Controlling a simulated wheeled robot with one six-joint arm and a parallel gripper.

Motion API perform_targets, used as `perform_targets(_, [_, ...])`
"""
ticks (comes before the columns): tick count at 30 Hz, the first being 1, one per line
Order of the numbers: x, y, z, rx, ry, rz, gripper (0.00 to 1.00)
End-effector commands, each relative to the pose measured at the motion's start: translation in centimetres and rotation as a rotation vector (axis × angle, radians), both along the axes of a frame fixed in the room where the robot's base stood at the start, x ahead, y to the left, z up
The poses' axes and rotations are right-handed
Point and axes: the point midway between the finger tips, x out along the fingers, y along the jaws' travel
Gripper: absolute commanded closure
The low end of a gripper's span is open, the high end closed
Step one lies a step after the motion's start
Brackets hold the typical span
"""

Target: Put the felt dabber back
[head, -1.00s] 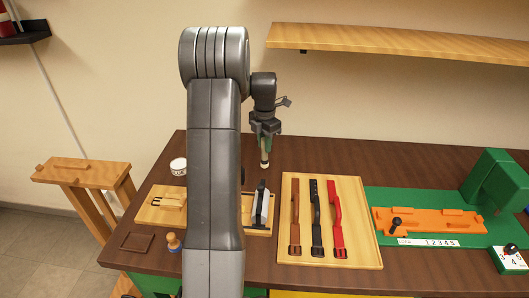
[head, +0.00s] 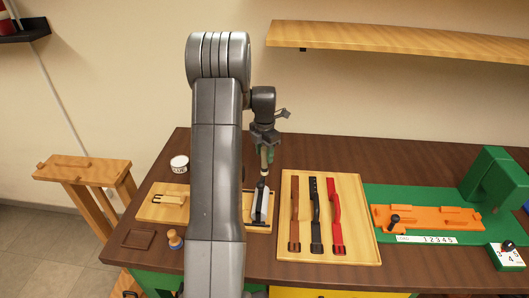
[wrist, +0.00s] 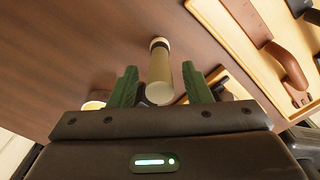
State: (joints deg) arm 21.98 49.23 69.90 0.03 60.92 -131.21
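The felt dabber (wrist: 160,70) is a pale cylinder with a dark band near its far end. In the wrist view it lies between the two green fingers of my gripper (wrist: 160,84). In the head view the dabber (head: 264,160) hangs upright, band end down, under my gripper (head: 267,148). It has moved with the gripper, so I take it as held; finger contact is not clear in the wrist view. Its lower end is just above or behind a dark-tipped piece (head: 261,188) on the wooden tray (head: 150,212). My arm hides the tray's middle.
A wooden tray (head: 370,228) with brown, black and red straps lies to the right. A white round pot (head: 180,163) stands back left. A green base with an orange fixture (head: 428,218) is far right. The table behind the strap tray is clear.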

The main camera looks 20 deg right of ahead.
Motion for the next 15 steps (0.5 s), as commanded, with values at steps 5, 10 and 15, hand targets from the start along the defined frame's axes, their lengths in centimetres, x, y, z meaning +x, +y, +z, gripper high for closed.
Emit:
perform_targets(5, [0.0, 0.0, 0.1, 0.0, 0.0, 0.0, 0.56])
perform_targets(10, [0.1, 0.0, 1.6, -0.002, -0.004, 0.0, 0.56])
perform_targets(15, [0.1, 0.0, 4.7, -0.002, -0.004, 0.0, 0.56])
